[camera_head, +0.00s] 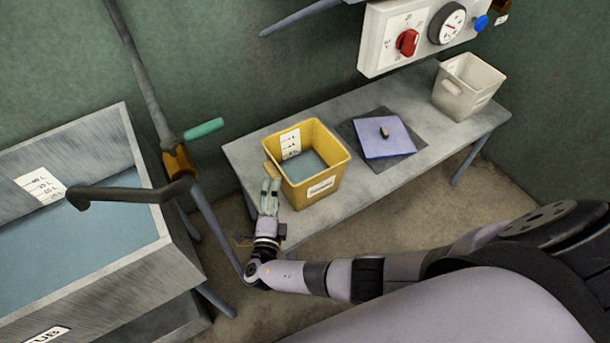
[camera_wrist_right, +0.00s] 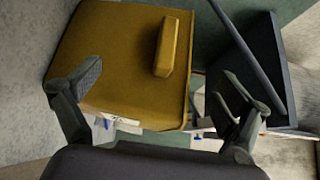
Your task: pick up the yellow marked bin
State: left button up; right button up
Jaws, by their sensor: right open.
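The yellow bin (camera_head: 303,194) stands upright near the left end of the metal table, with blue-grey contents, a white scale inside and a white label on its front. A block-shaped handle (camera_head: 270,169) juts from its left side. My right gripper (camera_head: 270,185) is open just in front of this handle side, close to the bin. In the right wrist view the bin wall (camera_wrist_right: 110,60) and its handle (camera_wrist_right: 167,47) fill the space ahead of my open right fingers (camera_wrist_right: 162,80). The handle is beyond the fingertips, not clasped. My left gripper is not in view.
The metal table (camera_head: 415,170) also bears a purple lid (camera_head: 382,142) on a dark mat and a pale bin (camera_head: 467,88) at right. A large metal tank (camera_head: 110,265) of blue-grey liquid stands at left. A control box (camera_head: 405,40) hangs on the wall.

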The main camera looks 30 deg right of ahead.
jog(key=x, duration=0.5)
jog(key=shift+a+b, duration=0.1)
jog(key=shift+b, duration=0.2)
jog(key=shift+c, duration=0.2)
